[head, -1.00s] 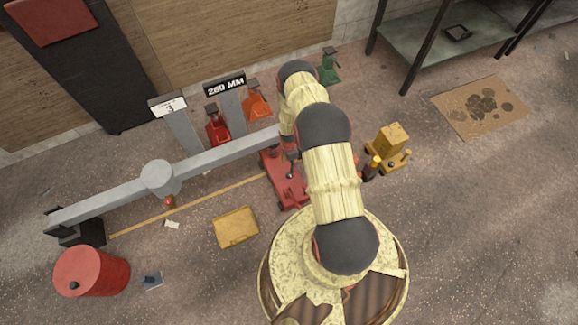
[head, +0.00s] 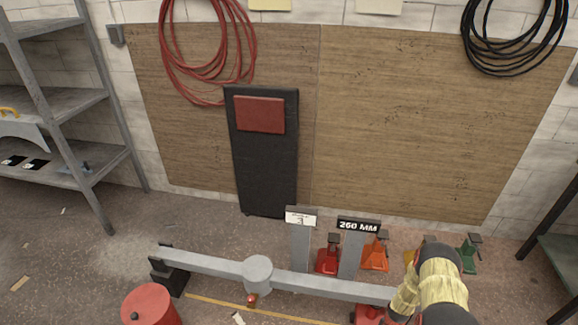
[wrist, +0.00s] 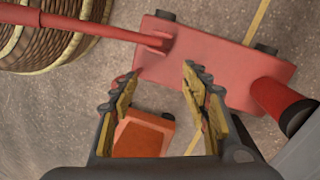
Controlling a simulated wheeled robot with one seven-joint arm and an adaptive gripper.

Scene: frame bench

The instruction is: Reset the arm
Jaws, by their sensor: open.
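My gripper (wrist: 160,82) is open in the wrist view, its two fingers spread with nothing held between them. A red trolley jack (wrist: 215,62) lies beyond the fingertips, with a long red bar reaching left from it. An orange-red block-like part (wrist: 144,136) shows between the fingers, lower down; I cannot tell how far below them it is. In the head view my arm is at the lower right, and the gripper is out of sight. Part of the red jack (head: 368,315) shows at the bottom edge beside my arm.
A grey beam (head: 325,284) runs low across the floor near two grey posts (head: 300,250). Red (head: 328,258), orange (head: 375,254) and green (head: 469,256) jacks stand behind it. A red drum (head: 150,305) is lower left, a shelf rack (head: 65,105) left.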

